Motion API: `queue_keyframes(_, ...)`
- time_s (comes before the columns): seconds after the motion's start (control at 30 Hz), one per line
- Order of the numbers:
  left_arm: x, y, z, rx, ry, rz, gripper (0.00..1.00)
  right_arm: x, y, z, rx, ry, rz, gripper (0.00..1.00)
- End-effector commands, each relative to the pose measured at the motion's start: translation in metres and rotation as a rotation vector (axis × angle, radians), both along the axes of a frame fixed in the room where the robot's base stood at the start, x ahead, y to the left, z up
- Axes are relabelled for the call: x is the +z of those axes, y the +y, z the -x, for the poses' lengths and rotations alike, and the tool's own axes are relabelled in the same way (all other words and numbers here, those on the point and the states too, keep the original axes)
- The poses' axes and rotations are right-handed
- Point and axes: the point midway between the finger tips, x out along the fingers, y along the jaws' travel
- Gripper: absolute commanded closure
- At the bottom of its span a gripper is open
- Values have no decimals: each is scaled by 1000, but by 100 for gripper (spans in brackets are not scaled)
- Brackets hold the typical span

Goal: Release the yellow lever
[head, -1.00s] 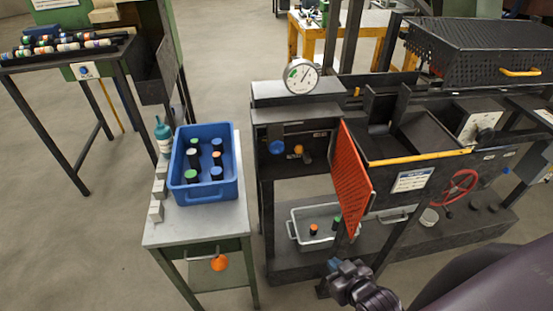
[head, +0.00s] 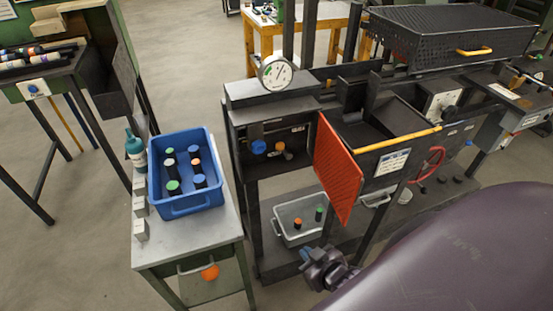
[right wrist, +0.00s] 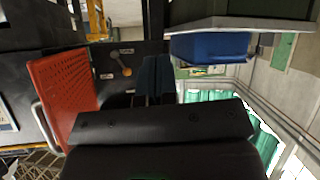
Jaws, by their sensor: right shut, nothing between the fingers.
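The yellow lever (head: 281,147) is a small orange-yellow knob on a short stem. It is on the dark front panel of the machine, just right of a blue knob (head: 258,147). In the right wrist view the lever (right wrist: 122,64) shows left of my fingers, between two small labels. My right gripper (head: 306,255) is low in front of the machine, below and apart from the lever. Its dark blue fingers (right wrist: 156,76) are together with nothing between them. The blue knob is not visible in the right wrist view. My left gripper is not in view.
A red perforated plate (head: 338,168) juts out right of the lever; it is also close in the right wrist view (right wrist: 64,98). A grey tray (head: 285,232) with small cylinders is below the panel. A blue bin (head: 187,208) stands on a side table at left. A gauge (head: 275,72) sits above.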

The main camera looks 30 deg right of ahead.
Motion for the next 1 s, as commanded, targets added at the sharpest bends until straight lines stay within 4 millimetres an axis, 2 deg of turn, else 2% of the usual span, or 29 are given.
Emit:
queue_keyframes(0.17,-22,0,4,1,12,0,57,-14,-4,-28,77,-9,236,100)
queue_keyframes(0.47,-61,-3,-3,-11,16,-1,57,-26,-23,-98,210,-4,933,100)
queue_keyframes(0.8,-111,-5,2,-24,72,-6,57,-11,-32,-165,198,45,1708,100)
queue_keyframes(1.0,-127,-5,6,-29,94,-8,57,3,-27,-185,141,72,1994,100)
